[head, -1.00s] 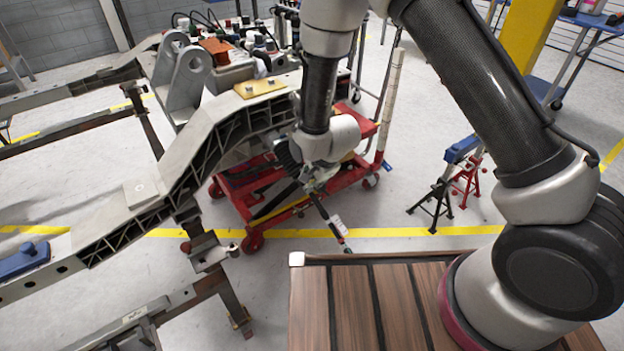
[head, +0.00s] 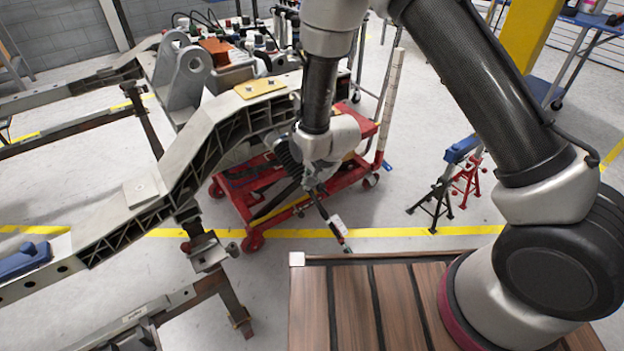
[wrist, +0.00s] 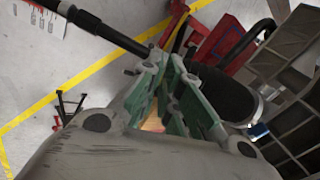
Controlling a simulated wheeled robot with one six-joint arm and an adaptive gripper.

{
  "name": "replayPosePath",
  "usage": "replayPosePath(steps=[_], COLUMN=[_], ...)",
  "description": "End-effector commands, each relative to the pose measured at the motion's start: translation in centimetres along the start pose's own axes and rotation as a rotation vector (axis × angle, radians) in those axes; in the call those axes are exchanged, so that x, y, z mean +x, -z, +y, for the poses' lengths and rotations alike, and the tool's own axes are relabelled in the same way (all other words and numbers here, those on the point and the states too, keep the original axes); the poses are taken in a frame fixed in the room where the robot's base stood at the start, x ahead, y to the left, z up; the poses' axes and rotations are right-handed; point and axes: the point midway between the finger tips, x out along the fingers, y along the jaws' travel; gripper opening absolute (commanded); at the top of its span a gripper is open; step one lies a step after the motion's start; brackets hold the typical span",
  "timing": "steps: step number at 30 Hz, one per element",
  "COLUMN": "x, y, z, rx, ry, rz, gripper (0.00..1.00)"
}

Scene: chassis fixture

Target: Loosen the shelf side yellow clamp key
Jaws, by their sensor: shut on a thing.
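A yellow plate (head: 260,87) with small dark bolt-like pieces lies on top of the grey chassis rail (head: 215,118), left of my arm. I cannot make out a separate key on it. My gripper (head: 310,184) hangs low beside the rail, in front of the red cart. It is shut on a black rod-like tool (head: 323,211) with a white label, which slants down to the right. In the wrist view the green-padded fingers (wrist: 163,88) are close together at the tool (wrist: 112,33). The exact grip is partly hidden by the fingers.
A red cart (head: 235,200) stands behind my gripper. A wooden-slatted top (head: 350,300) is at the lower front. Black and red stands (head: 435,205) are to the right. Bottles and parts crowd the back. Grey floor between the cart and the stands is clear.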

Motion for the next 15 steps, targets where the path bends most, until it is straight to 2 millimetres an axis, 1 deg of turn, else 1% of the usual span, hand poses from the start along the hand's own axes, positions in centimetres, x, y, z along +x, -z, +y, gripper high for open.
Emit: replayPosePath(steps=[15], x=[-0.01], y=[-0.01], z=[0.00], rx=[-0.488], ry=[0.000], rz=[0.000], gripper=[0.00])
